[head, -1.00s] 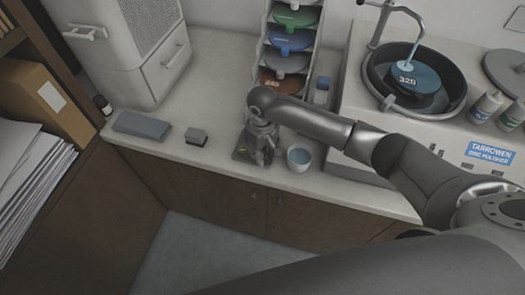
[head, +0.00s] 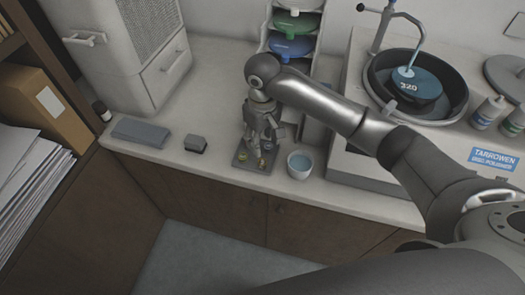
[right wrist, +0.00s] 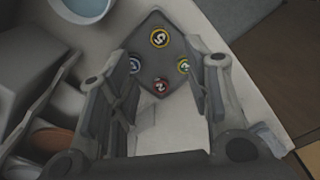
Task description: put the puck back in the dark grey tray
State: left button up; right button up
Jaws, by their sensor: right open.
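The dark grey tray (head: 243,164) lies on the counter near its front edge. My left gripper is not in view.
A white cup of bluish liquid (head: 300,163) stands just right of the tray. The disc rack (head: 290,45) is behind; the polisher (head: 415,85) is at the right.

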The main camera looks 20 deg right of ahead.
jog(key=shift+r, duration=1.2)
